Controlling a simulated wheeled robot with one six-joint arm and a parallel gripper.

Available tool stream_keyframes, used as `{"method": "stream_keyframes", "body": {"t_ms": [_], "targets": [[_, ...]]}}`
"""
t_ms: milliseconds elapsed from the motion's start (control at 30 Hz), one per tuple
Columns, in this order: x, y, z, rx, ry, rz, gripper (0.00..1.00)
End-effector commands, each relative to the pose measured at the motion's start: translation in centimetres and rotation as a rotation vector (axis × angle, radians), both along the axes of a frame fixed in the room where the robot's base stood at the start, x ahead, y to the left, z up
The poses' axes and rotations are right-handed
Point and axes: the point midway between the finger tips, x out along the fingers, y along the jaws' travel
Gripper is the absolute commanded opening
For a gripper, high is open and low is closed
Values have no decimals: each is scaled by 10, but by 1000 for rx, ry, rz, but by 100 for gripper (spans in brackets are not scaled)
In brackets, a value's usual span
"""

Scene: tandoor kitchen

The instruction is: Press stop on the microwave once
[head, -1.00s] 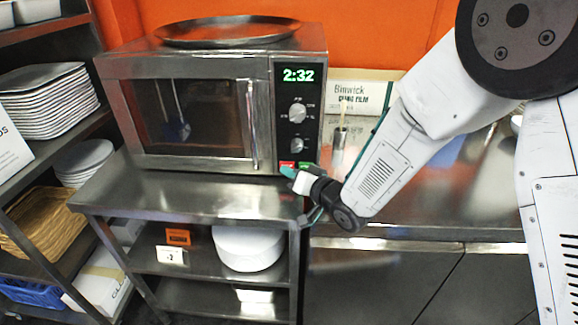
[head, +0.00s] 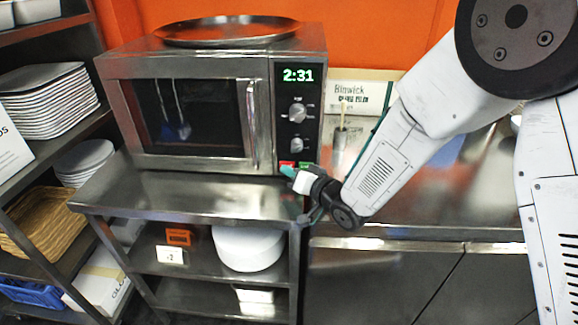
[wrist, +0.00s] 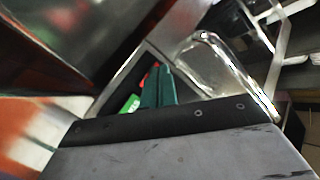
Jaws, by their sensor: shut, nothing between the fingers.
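The steel microwave (head: 125,95) stands on a steel stand with its door shut, and its display (head: 298,75) reads 2:31. Below the two knobs, a red button (head: 286,164) and a green button (head: 305,165) sit at the panel's bottom. My gripper (head: 287,171) is shut and empty, its teal fingertips at the red button's lower edge; I cannot tell whether they touch it. In the wrist view the shut teal fingers (wrist: 158,86) point at the panel, with a bit of the red button (wrist: 147,78) beside them and the green button (wrist: 130,104) to their left.
A round tray (head: 226,30) lies on top of the microwave. The door handle (head: 252,125) is left of the panel. A cling film box (head: 358,92) and a steel container (head: 340,148) stand on the counter to the right. Shelves with plates (head: 45,100) are at left.

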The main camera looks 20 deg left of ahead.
Motion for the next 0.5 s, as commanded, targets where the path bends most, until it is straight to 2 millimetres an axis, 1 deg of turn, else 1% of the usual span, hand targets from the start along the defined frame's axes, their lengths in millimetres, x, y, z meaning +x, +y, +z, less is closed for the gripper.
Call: {"method": "stream_keyframes", "body": {"t_ms": [200,500], "targets": [[-11,-2,0,0,1,0,0],[-12,-3,0,0,0,0,0]]}}
